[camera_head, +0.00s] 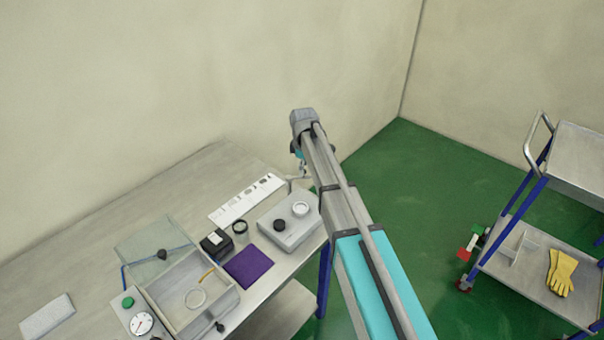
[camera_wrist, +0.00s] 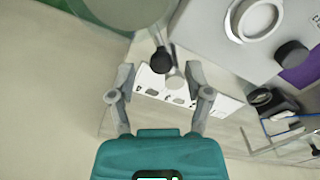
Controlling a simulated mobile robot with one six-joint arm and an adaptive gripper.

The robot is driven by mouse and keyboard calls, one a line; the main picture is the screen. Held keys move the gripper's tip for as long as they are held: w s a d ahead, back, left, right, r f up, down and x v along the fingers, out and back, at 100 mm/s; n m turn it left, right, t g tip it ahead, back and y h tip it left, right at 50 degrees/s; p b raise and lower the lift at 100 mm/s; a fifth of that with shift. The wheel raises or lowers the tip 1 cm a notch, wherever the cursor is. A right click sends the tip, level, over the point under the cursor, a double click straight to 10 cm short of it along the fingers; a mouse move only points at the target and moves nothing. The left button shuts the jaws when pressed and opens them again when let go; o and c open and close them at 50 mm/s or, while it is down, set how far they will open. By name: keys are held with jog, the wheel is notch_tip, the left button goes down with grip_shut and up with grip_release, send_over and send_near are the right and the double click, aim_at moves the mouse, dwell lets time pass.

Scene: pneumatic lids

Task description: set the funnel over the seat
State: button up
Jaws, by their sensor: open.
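My gripper (camera_wrist: 160,74) is open in the wrist view, its two fingers apart. A black ball on a thin stem (camera_wrist: 162,60) and a pale rounded end (camera_wrist: 176,80) show between the fingertips; I cannot tell their depth. A large grey-green round shape (camera_wrist: 125,8) is cut off at the top; it may be the funnel, but I cannot tell. In the head view my gripper (camera_head: 300,168) hangs near the bench's right end. A white ring (camera_head: 300,209), possibly the seat, sits on a grey box (camera_head: 307,226); the ring also shows in the wrist view (camera_wrist: 235,25).
A black knob (camera_head: 279,225) is on the box. A white slotted strip (camera_head: 240,202), black ring (camera_head: 240,227), black block (camera_head: 215,243) and purple mat (camera_head: 248,266) lie nearby. An open-lidded tray (camera_head: 231,300) stands front left. A trolley (camera_head: 518,290) stands right.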

jog(key=shift+f+b, duration=0.3)
jog(key=shift+f, duration=0.25)
grip_shut()
jog(key=shift+a, duration=0.25)
jog(key=shift+d, duration=0.35)
